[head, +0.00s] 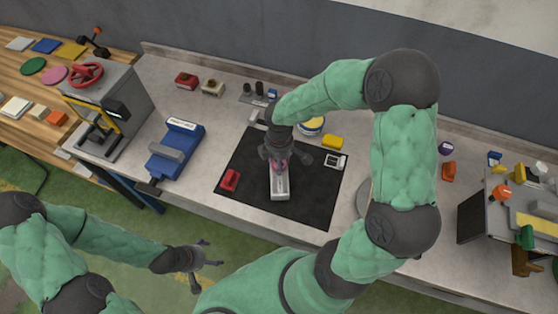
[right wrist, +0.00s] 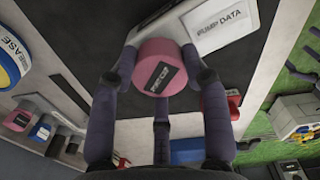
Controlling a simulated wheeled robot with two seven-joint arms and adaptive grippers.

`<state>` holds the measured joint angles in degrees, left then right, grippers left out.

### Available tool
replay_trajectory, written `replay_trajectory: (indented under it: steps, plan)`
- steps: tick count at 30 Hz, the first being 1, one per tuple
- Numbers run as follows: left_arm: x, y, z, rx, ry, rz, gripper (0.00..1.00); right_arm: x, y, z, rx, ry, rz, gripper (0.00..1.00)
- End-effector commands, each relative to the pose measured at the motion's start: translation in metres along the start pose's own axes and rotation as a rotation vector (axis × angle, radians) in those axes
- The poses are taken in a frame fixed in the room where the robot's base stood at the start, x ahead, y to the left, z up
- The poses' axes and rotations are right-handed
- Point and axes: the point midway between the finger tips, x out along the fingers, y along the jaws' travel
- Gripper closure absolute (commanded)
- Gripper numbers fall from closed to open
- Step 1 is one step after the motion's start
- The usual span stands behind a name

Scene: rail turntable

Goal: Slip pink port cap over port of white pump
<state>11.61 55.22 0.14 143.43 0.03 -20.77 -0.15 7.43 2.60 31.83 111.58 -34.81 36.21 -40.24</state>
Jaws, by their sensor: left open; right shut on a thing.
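The white pump (head: 281,190) lies on the black mat, below my right gripper in the head view. In the right wrist view a pale body with a "PUMP DATA" label (right wrist: 222,22) shows behind the cap. My right gripper (head: 279,163) is shut on the pink port cap (right wrist: 158,66), which carries a dark label. In the head view the cap is mostly covered by the fingers, over the far end of the pump. The port is hidden, so I cannot tell whether the cap touches it. My left gripper (head: 207,256) is open and empty, in front of the bench.
A red block (head: 230,180) lies on the mat left of the pump. A yellow block (head: 332,142) and a tin (head: 311,126) stand behind the mat. A blue device (head: 175,150) is farther left. The mat's front right part is clear.

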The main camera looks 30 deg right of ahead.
Motion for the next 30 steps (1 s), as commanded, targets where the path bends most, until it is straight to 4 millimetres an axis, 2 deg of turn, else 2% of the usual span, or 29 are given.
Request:
replay_trajectory:
  steps: [30]
  plan:
    - [0.0026,-0.0009,-0.0001,0.0,0.0,0.0,0.2,0.0049,-0.0002,0.0001,0.0,0.0,0.0,0.7]
